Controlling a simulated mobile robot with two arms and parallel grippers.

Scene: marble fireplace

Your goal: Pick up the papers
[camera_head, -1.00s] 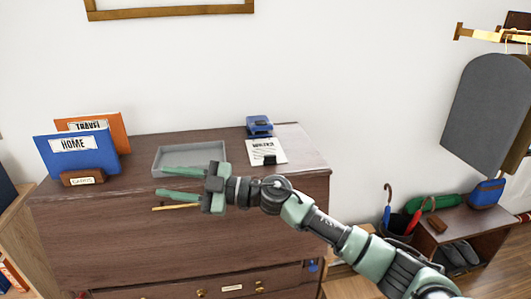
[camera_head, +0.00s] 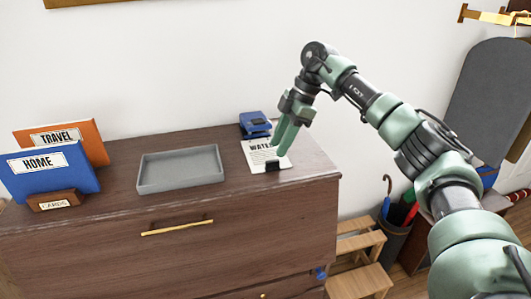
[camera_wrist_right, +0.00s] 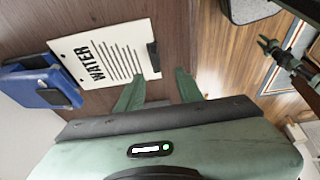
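The papers (camera_head: 258,156) lie flat on the right end of the dresser top, printed "WATER", with a black clip (camera_head: 272,166) at their front edge. They also show in the right wrist view (camera_wrist_right: 90,45), the clip (camera_wrist_right: 153,56) at their right edge. My right gripper (camera_head: 281,152) points down at the papers in the head view, its fingers overlapping their right part. In the right wrist view its two green fingers (camera_wrist_right: 158,90) are apart with nothing between them. Whether a finger touches the papers I cannot tell.
A blue hole punch (camera_head: 254,124) stands right behind the papers. A grey empty tray (camera_head: 181,169) lies to their left on the dresser (camera_head: 110,235). Blue and orange folders (camera_head: 52,168) stand in a wooden holder at the left end. A wooden step stool (camera_head: 360,275) is right of the dresser.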

